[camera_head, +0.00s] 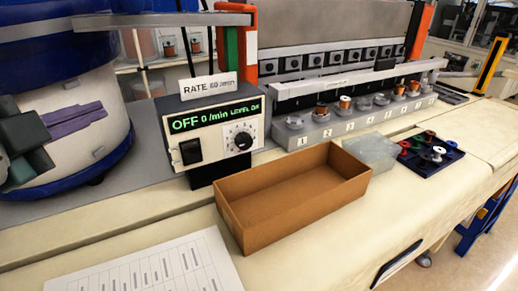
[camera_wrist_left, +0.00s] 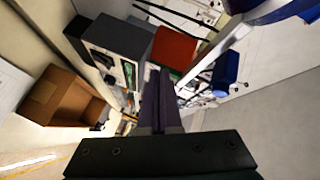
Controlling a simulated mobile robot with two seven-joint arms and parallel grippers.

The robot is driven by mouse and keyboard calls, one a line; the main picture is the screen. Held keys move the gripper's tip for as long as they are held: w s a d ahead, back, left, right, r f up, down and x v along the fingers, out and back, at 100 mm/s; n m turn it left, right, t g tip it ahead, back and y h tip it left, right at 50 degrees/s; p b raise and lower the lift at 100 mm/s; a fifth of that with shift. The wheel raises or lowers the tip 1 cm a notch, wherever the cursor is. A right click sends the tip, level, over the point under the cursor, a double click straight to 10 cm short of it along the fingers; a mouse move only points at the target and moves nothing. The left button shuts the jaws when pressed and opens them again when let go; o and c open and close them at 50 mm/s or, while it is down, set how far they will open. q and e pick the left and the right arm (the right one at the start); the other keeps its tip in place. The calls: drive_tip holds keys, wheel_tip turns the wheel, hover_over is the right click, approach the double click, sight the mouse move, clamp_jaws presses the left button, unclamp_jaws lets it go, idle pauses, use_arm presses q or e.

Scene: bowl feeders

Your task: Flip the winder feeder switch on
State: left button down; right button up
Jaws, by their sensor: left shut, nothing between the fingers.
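The feeder control box (camera_head: 213,133) stands on the bench, with a green display (camera_head: 215,117) that reads OFF and 0/min. A black rocker switch (camera_head: 190,152) is on its front at the lower left, beside a round dial (camera_head: 241,136). My left gripper (camera_head: 101,112) is left of the box, in front of the white and blue bowl feeder. Its purple fingers are together and empty, apart from the switch. The left wrist view shows the shut fingers (camera_wrist_left: 159,78) and the box (camera_wrist_left: 116,48) to their left. My right gripper is not in view.
An empty brown tray (camera_head: 290,195) lies in front of the box. A printed sheet (camera_head: 150,268) is at the front left. The bowl feeder (camera_head: 62,50) stands at the left. A numbered spool rack (camera_head: 345,120) and a dark tray of spools (camera_head: 430,165) are at the right.

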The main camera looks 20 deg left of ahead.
use_arm(q)
drive_tip(key=d+f+m+h+b, duration=0.1)
drive_tip(key=f+m+h+b, duration=0.2)
drive_tip(key=f+m+b, duration=0.2)
drive_tip(key=f+m+t+h+b, duration=0.1)
drive_tip(key=f+m+h+b, duration=0.3)
drive_tip(key=b, duration=0.5)
drive_tip(key=d+f+m+h+b, duration=0.1)
drive_tip(key=f+m+h+b, duration=0.3)
drive_tip(key=f+m+b, duration=0.3)
drive_tip(key=shift+s+d+t, duration=0.25)
drive_tip(key=shift+d+t, duration=0.05)
drive_tip(key=shift+d, duration=0.05)
drive_tip(key=shift+s+d+f+m+h+b, duration=0.15)
drive_tip(key=shift+f+m+h+b, duration=0.15)
drive_tip(key=shift+m, duration=0.2)
drive_tip(key=shift+r, duration=0.1)
